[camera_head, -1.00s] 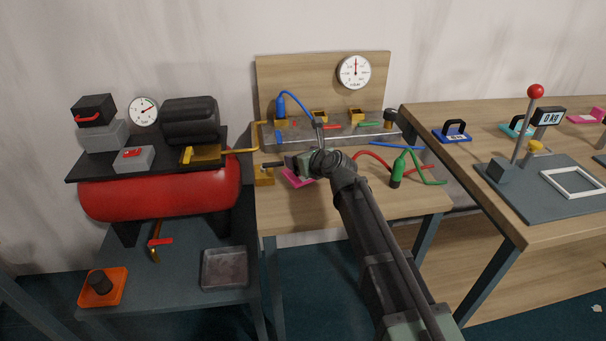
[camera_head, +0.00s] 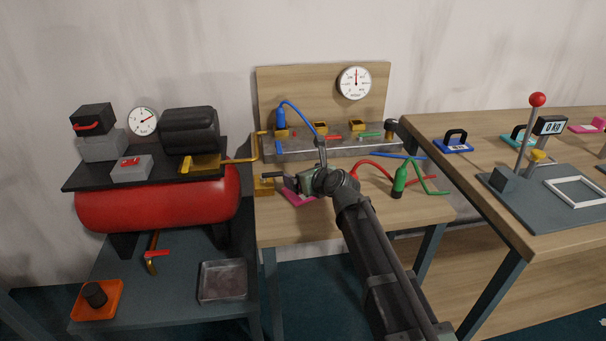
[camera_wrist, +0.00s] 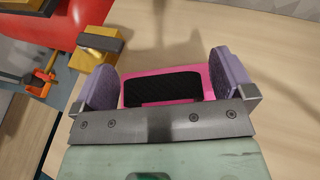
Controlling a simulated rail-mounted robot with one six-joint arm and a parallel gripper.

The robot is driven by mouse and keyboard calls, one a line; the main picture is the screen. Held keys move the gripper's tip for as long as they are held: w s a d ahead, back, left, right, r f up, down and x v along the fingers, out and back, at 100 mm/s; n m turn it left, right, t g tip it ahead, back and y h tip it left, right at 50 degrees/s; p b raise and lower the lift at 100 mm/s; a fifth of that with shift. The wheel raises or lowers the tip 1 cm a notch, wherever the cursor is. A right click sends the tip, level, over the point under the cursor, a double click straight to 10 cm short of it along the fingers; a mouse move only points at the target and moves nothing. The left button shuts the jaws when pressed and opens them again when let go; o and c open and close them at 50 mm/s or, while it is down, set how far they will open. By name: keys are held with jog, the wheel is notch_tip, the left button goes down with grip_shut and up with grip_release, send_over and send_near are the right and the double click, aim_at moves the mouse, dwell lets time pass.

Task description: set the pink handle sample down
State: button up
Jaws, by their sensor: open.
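The pink handle sample (camera_head: 299,198) is on the wooden bench in the middle, partly hidden by my gripper in the head view. In the wrist view, the sample (camera_wrist: 209,79) is a pink plate with a black handle, lying between my two fingers. My gripper (camera_wrist: 165,74) is open, with one purple finger pad on each side of the sample. A gap shows beside the left pad; at the right pad I cannot tell whether it touches. In the head view my gripper (camera_head: 293,184) is low over the bench.
A brass block (camera_head: 264,186) stands just left of my gripper. A metal manifold (camera_head: 335,145) with blue, red and green hoses is behind. A green plug (camera_head: 399,181) is to the right. The red tank (camera_head: 160,197) is left; the front of the bench is clear.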

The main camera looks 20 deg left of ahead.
jog(key=p+v, duration=0.3)
jog(key=v, duration=0.7)
jog(key=shift+s+d+r+p, duration=0.15)
jog(key=shift+p, duration=0.15)
jog(key=shift+s+d, duration=0.15)
jog(key=shift+d, duration=0.15)
